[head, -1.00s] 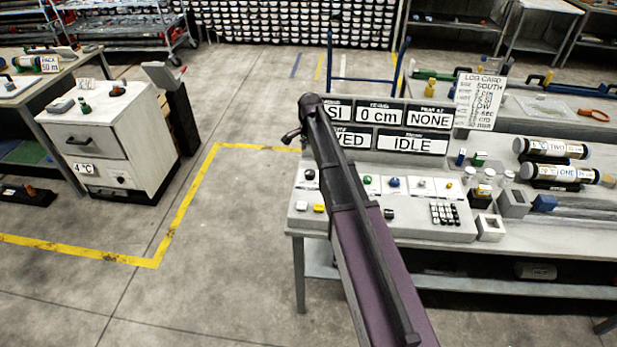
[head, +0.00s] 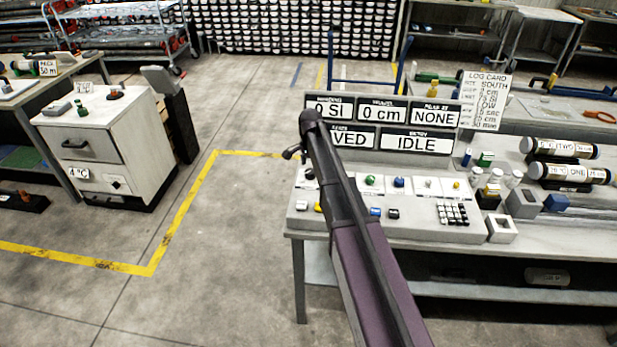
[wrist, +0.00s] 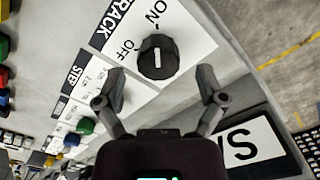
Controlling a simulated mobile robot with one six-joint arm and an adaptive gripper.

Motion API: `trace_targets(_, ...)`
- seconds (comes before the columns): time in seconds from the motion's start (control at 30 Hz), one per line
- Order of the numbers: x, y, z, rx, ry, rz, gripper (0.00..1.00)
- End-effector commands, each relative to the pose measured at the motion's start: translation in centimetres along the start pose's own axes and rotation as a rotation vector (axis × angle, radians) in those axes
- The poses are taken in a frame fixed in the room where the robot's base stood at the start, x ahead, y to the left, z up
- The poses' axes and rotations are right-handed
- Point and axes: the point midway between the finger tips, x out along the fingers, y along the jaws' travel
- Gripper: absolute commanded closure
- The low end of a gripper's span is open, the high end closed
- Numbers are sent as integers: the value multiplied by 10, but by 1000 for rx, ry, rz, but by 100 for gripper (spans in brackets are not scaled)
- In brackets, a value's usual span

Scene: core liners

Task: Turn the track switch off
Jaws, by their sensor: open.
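The track switch is a round black knob (wrist: 157,57) with a white pointer line, on a white plate marked TRACK, ON and OFF in the wrist view. The line points up the picture, toward the ON word; OFF lies to the knob's upper left. In the head view the knob (head: 309,174) shows small at the left end of the console, beside my arm. My gripper (wrist: 160,72) is open, with its two fingers apart on either side of the knob's lower part.
The console (head: 425,228) carries green, blue and yellow controls and a keypad (head: 452,213) to the right. Display signs (head: 415,140) stand just behind the knob. Core tubes (head: 560,148) lie on the bench at right. The floor left of the console is clear.

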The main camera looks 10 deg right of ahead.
Motion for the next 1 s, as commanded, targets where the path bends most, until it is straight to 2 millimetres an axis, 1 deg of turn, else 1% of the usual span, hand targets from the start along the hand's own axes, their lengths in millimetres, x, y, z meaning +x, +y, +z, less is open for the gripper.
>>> trace_targets(0.03, 8, 0, 0, 0, 0, 0, 11)
trace_targets(0.3, 20, 0, 0, 0, 0, 0, 11)
trace_targets(0.77, 21, 0, 0, 1, 0, 0, 11)
trace_targets(0.8, 21, 0, 0, 1, 0, 0, 17)
trace_targets(0.87, 21, 0, -1, 1, 0, 0, 34)
trace_targets(0.9, 21, 0, 0, 1, 0, 0, 46)
trace_targets(0.97, 21, 0, 0, 1, 0, 0, 64)
trace_targets(1.0, 21, 0, 0, 1, 0, 0, 76)
